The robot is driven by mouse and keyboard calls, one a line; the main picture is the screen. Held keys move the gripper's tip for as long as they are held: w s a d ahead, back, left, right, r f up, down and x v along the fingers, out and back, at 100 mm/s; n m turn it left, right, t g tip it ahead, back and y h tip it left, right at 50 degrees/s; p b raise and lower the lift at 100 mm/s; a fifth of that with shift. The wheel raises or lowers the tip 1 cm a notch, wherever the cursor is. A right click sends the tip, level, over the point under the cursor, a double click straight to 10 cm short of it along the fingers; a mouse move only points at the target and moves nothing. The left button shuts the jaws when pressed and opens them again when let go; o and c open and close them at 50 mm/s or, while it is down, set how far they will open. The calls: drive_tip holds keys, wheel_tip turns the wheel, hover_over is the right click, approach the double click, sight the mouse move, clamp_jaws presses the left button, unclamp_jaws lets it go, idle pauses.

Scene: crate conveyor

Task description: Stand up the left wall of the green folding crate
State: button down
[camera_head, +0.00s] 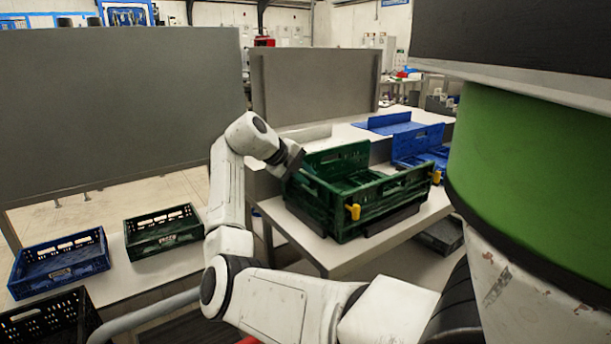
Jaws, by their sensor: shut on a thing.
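The green folding crate (385,205) sits on the white table right of the middle. Its long near wall, with yellow latches (353,212) at its ends, stands up, and a far panel (342,159) also stands up. The left wall (307,196) is at the crate's left end, partly behind my gripper; its exact angle is hard to tell. My gripper (295,167) is at the upper edge of that left wall, shut on it. The fingertips are small and partly hidden.
Blue folding crates (418,147) lie partly folded behind and right of the green crate. Another green crate (163,231), a blue crate (60,262) and a black crate (48,320) stand at lower left. Grey panels (120,110) rise behind. A large green-banded column (535,180) blocks the right.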

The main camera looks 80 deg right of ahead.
sight(313, 192)
wheel_tip(313, 192, down, 3)
drive_tip(key=shift+a+f+y, duration=0.15)
drive_tip(key=shift+y, duration=0.15)
drive_tip(key=c, duration=1)
unclamp_jaws()
drive_tip(key=shift+o, duration=0.2)
drive_tip(key=r+v, duration=0.1)
drive_tip(key=v, duration=1)
drive_tip(key=shift+p, duration=0.4)
drive_tip(key=shift+s+r, duration=0.15)
